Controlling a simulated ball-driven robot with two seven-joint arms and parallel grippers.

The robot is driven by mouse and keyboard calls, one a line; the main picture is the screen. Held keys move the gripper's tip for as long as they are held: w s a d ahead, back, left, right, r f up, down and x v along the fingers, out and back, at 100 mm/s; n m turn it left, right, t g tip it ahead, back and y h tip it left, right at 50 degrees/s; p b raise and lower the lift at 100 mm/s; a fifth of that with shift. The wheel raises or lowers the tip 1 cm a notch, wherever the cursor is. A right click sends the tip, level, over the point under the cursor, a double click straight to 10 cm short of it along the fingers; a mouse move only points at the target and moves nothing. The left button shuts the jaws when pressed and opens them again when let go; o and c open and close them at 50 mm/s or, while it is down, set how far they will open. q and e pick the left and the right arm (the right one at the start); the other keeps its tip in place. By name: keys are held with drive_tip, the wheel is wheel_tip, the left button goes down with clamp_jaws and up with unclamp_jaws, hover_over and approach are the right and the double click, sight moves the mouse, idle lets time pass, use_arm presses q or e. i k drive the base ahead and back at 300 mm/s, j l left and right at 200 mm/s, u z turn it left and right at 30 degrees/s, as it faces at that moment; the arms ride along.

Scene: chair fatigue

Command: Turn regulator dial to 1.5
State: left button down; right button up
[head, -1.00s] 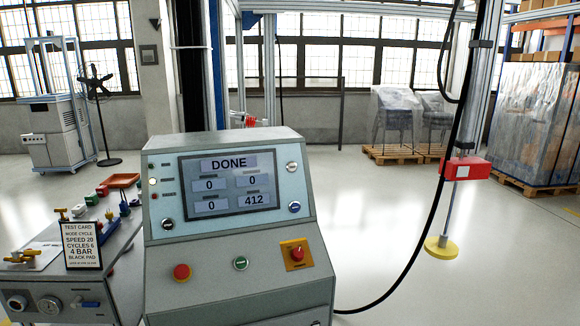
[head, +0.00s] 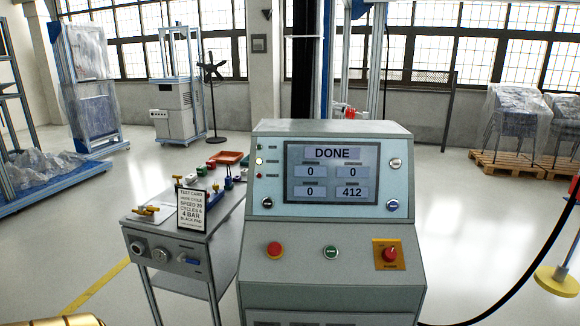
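On the front face of the grey side table (head: 205,236) is a dark-rimmed round knob (head: 138,248), which looks like the regulator dial. A round pale gauge (head: 160,255) sits just right of it. Their markings are too small to read. A blue valve handle (head: 190,261) is further right on the same face. The test card (head: 192,209) on the table reads SPEED, CYCLES 6, 4 BAR, BLACK PAD. Neither of my grippers shows. A rounded brass-coloured shape is cut off at the bottom left; I cannot tell what it is.
The control console (head: 330,225) stands right of the table, its screen (head: 333,174) reading DONE, 0, 0, 0, 412. Brass fittings (head: 147,211) and a red tray (head: 226,158) lie on the table. A yellow disc (head: 558,281) is at right.

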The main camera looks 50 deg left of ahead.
sight(137, 248)
drive_tip(key=u, duration=2.35)
drive_tip(key=i+z, duration=0.25)
drive_tip(key=i, duration=0.5)
